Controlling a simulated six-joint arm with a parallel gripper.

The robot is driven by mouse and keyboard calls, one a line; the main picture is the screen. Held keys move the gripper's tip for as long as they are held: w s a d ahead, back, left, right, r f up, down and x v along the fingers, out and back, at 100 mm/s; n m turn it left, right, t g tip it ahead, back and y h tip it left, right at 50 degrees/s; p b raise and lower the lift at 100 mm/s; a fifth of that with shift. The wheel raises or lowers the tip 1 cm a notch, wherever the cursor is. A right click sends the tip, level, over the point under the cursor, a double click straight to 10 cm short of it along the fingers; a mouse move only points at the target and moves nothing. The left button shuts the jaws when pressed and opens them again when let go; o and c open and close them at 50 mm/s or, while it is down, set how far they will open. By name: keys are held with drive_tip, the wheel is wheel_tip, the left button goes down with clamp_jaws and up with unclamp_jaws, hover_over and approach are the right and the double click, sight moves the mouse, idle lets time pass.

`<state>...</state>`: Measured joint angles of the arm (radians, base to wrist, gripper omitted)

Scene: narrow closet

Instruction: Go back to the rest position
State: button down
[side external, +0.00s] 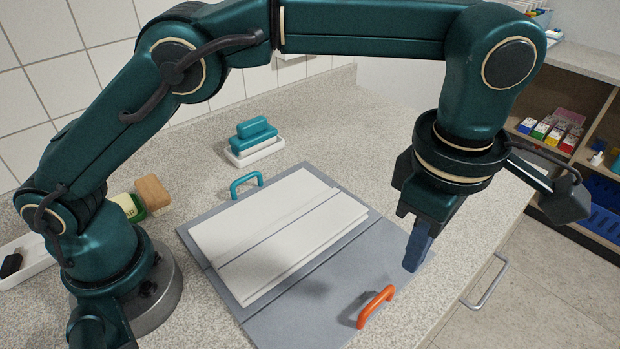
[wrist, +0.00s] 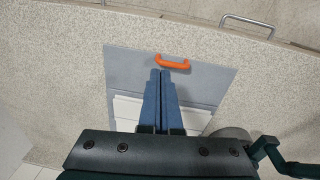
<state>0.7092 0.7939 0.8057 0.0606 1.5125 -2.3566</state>
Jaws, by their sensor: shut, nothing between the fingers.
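My gripper (side external: 417,247) is shut and empty. It hangs pointing down above the right part of a grey folding board (side external: 318,293) on the counter. In the wrist view its two blue fingers (wrist: 160,74) lie together, with their tips just below the orange handle (wrist: 173,62) in the picture. The orange handle (side external: 376,306) stands on the board's near right part, apart from the fingers. A teal handle (side external: 246,184) stands at the board's far left edge. A folded white cloth or sheet (side external: 278,236) lies flat on the board.
A teal block-like item on a white dish (side external: 255,144) stands behind the board. A brown and green sponge (side external: 146,197) and a white tray (side external: 24,262) are near my base. Shelves with small coloured boxes (side external: 550,131) stand at right. A drawer handle (side external: 485,281) juts from the counter front.

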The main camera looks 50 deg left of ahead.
drive_tip(key=a+r+t+h, duration=0.1)
drive_tip(key=a+r+t, duration=0.1)
drive_tip(key=a+r, duration=0.95)
drive_tip(key=s+a+m+t, duration=0.2)
drive_tip(key=s+a+m, duration=0.3)
drive_tip(key=a, duration=0.3)
drive_tip(key=s+a+f+m, duration=0.3)
drive_tip(key=s+f+m, duration=0.3)
drive_tip(key=m, duration=0.7)
drive_tip(key=shift+f+m+t+y, duration=0.3)
drive_tip(key=shift+f+m+t, duration=0.1)
drive_tip(key=shift+f, duration=0.45)
drive_tip(key=c, duration=1.5)
unclamp_jaws()
drive_tip(key=shift+a, duration=0.1)
drive_tip(key=shift+c, duration=0.2)
